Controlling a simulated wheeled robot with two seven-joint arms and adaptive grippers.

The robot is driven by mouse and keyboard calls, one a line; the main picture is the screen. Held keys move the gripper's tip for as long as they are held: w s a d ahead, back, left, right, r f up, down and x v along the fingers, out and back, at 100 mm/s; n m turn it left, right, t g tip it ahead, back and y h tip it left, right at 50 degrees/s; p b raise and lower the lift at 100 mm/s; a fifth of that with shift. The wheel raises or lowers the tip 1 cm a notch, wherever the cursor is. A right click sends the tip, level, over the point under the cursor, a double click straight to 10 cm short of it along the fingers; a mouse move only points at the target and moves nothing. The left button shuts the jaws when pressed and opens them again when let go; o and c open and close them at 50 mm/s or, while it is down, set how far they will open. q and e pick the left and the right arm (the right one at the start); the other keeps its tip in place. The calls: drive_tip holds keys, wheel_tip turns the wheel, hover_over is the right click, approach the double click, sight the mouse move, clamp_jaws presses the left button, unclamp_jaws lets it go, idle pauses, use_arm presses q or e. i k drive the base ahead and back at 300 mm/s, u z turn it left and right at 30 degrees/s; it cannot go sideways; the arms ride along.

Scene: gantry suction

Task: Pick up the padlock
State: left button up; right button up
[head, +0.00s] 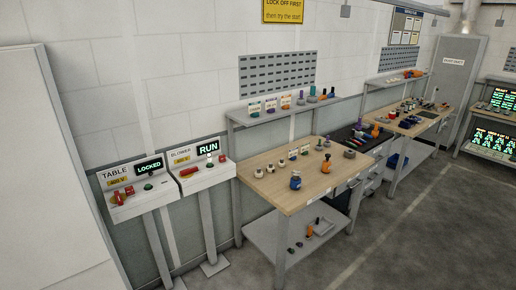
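I cannot make out a padlock for certain at this size. Neither of my grippers is in view.
The BLOWER control box (206,177) reads RUN and stands on posts beside the TABLE box. Several small items stand on the workbench and its raised shelf (270,117). A grey cabinet (459,65) is at the back right. The floor (420,235) at right is clear.

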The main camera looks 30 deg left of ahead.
sight(130, 191)
drive_tip(key=z, duration=0.15)
drive_tip(key=i, duration=1.55)
drive_tip(key=u, duration=0.2)
